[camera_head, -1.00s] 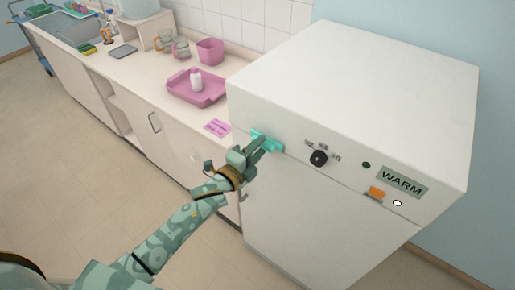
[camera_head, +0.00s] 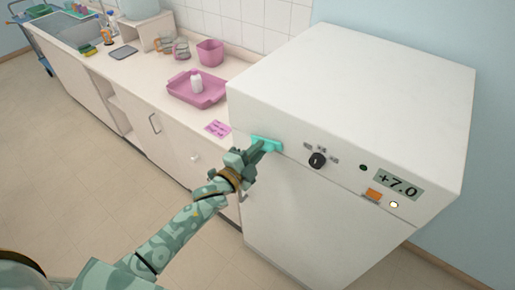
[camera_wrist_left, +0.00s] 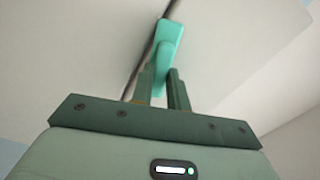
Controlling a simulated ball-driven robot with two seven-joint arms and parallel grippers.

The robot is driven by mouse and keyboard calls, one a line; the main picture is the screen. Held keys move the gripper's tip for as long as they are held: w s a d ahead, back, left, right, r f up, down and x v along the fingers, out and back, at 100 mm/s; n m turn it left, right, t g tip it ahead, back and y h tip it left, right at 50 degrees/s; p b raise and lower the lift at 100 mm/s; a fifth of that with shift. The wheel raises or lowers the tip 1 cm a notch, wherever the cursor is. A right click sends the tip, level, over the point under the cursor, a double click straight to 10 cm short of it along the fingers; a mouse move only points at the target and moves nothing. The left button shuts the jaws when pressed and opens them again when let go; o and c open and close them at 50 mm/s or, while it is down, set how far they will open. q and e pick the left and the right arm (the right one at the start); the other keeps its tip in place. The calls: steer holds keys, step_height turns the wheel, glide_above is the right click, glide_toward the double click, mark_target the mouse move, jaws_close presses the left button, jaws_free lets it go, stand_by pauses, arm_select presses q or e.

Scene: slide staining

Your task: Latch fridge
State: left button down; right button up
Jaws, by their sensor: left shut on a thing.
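The white fridge (camera_head: 330,225) stands at the right of the head view. Its door looks flush with the body along the seam below the control panel. A teal latch handle (camera_head: 266,143) sits at the upper left of the front; it also shows in the left wrist view (camera_wrist_left: 168,38), lying across the dark seam. My left gripper (camera_head: 257,149) is shut on the latch handle. In the left wrist view its two fingers (camera_wrist_left: 162,82) are on either side of the handle's lower part. My right gripper is out of view.
The fridge panel has a black knob (camera_head: 317,161), a display (camera_head: 398,185) reading +7.0 and an orange switch (camera_head: 374,194). A counter (camera_head: 130,79) runs to the left with a pink tray (camera_head: 182,97) and a pink bin (camera_head: 210,52). The floor (camera_head: 70,180) is clear.

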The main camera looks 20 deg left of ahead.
arm_select(q)
steer(key=shift+f+n+p, duration=0.1)
steer(key=shift+n+p, duration=2.6)
steer(key=shift+n, duration=4.6)
steer(key=c, duration=1.4)
jaws_free()
steer(key=shift+o, duration=0.2)
steer(key=v, duration=1.6)
steer(key=shift+s, duration=0.2)
